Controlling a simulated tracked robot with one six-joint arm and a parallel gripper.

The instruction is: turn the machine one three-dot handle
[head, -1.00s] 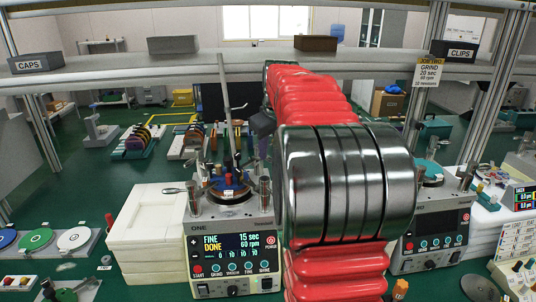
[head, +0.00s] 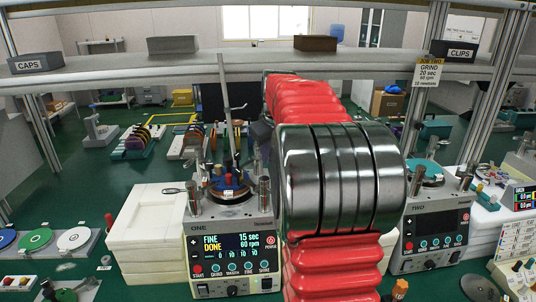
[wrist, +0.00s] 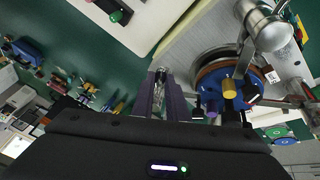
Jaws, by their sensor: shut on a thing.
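Machine one (head: 228,225), a pale box marked ONE, stands left of my arm in the head view. Its screen (head: 240,243) reads FINE, DONE, 15 sec, 60 rpm. On top are chrome posts and a round blue piece with coloured knobs; the wrist view shows the blue piece (wrist: 243,93) with a yellow knob (wrist: 230,88). My gripper (wrist: 158,88) has its purple fingers close together around a narrow metallic handle, beside the platter. I cannot make out three dots on it. In the head view my arm hides the fingertips.
Machine two (head: 433,228) stands right of my arm. A white block stack (head: 147,232) is left of machine one. A shelf (head: 225,63) with labelled bins crosses above. Discs on trays (head: 37,239) lie at the far left.

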